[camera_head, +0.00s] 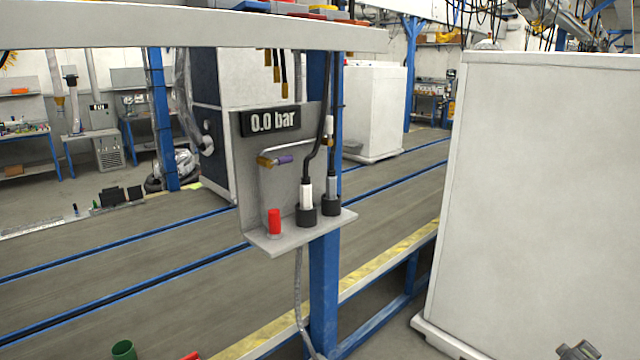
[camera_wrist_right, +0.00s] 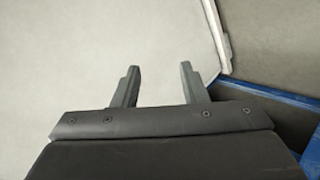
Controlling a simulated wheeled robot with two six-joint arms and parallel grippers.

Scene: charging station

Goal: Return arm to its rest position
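My right gripper (camera_wrist_right: 158,80) is open and empty in the right wrist view, its two fingers apart in front of a pale surface. In the head view a small part of a dark grey gripper (camera_head: 578,350) shows at the bottom right edge, in front of the white cabinet. My left gripper is not in view. The charging station (camera_head: 262,190) is a grey panel on a blue post, with a display reading 0.0 bar (camera_head: 270,121). Two hose connectors (camera_head: 306,200) stand in black holders on its shelf, beside a red cap (camera_head: 274,221).
A large white cabinet (camera_head: 540,180) fills the right side. A white beam (camera_head: 190,28) crosses above the station. A blue post (camera_head: 324,290) and a yellow-edged conveyor rail (camera_head: 390,252) stand below. A green cup-like object (camera_head: 124,350) is at the bottom left.

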